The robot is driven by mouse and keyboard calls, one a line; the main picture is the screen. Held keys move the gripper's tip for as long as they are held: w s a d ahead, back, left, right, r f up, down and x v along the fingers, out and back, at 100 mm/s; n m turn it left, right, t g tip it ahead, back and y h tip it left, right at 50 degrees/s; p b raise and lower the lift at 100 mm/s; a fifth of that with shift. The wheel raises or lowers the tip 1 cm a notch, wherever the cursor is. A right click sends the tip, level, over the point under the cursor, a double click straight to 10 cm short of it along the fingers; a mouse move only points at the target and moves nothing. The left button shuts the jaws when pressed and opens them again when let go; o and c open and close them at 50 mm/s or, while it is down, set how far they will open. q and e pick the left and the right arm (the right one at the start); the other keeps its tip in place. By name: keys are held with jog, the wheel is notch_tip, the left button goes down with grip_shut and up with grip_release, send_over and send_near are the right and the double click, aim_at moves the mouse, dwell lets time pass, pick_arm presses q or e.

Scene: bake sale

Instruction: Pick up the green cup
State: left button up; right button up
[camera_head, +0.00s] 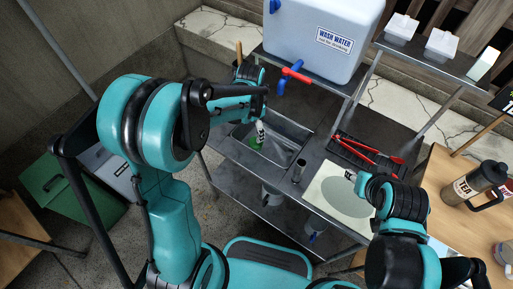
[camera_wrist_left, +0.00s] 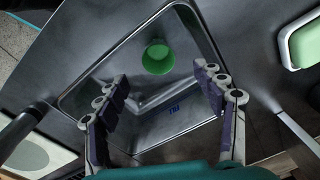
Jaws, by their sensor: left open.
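The green cup (camera_head: 254,143) is in the metal sink basin (camera_head: 284,156), partly hidden behind my left gripper (camera_head: 260,134) in the head view. In the left wrist view the cup (camera_wrist_left: 157,58) shows its round green form near the far wall of the basin (camera_wrist_left: 196,32). My left gripper (camera_wrist_left: 160,80) is open and empty, its two fingers apart, with the cup ahead of the gap between them. My right gripper (camera_head: 352,176) is over the light board at the right; its fingers are too small to judge.
A wash water tank (camera_head: 318,40) with a red and blue tap (camera_head: 294,73) stands behind the sink. A dark rack (camera_head: 366,153) with red-handled tools lies right of the basin. A pale board (camera_head: 335,198) is in front. A green-topped container (camera_wrist_left: 304,42) sits beside the basin.

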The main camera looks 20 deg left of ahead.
pick_arm(q)
notch_tip(320, 180, down, 4)
jog(key=f+b, duration=0.1)
jog(key=b, duration=0.3)
send_over(256, 146)
jog(key=s, duration=0.2)
jog(key=shift+m, duration=0.3)
jog(key=f, duration=0.5)
jog(key=shift+w+d+f, duration=0.15)
jog(key=shift+w+d, duration=0.05)
jog(key=shift+w, duration=0.05)
jog(key=c, duration=1)
